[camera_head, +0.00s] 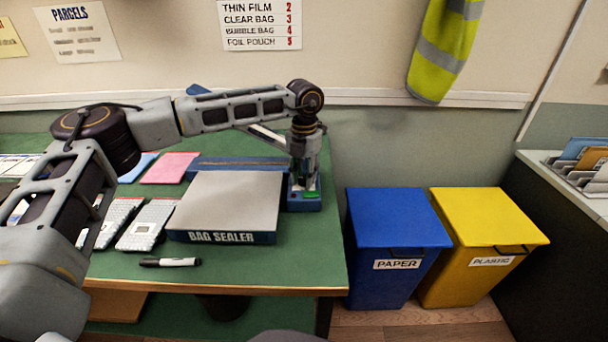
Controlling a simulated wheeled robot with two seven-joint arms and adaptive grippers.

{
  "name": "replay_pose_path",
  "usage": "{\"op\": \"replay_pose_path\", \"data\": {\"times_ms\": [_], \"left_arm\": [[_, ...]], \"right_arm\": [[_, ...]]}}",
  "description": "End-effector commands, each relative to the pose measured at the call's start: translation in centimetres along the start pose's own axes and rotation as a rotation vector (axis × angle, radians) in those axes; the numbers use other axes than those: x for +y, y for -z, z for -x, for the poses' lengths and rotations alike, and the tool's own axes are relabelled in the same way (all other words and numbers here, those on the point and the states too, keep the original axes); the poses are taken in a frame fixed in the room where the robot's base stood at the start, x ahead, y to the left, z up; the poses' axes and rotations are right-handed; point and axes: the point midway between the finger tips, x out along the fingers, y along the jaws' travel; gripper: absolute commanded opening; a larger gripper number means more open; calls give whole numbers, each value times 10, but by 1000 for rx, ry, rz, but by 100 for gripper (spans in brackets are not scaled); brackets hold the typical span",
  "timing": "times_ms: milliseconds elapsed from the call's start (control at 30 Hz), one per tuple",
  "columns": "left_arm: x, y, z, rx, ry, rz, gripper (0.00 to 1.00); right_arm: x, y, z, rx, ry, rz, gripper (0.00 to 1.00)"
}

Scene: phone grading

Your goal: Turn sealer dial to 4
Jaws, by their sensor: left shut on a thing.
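The bag sealer (224,205) sits on the green table, with a pale grey top and "BAG SEALER" on its front edge. My left gripper (303,180) points straight down over this block and is shut on the sealer dial. The fingers hide the dial, so its setting and numbers cannot be read. A wall chart (260,25) lists thin film 2, clear bag 3, bubble bag 4, foil pouch 5. My right gripper is out of view.
Blue paper (394,222) and yellow plastic (484,222) bins stand right of the table.

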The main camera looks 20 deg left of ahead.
Motion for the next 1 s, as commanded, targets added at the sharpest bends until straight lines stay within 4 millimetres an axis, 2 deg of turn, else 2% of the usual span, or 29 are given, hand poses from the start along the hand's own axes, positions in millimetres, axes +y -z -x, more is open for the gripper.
{"op": "replay_pose_path", "data": {"times_ms": [367,767,1000], "left_arm": [[0,0,0,1,1,-202,4],[0,0,0,1,0,-518,4],[0,0,1,0,0,-710,4]], "right_arm": [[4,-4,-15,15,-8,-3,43],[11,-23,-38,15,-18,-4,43],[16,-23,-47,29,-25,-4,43]]}}
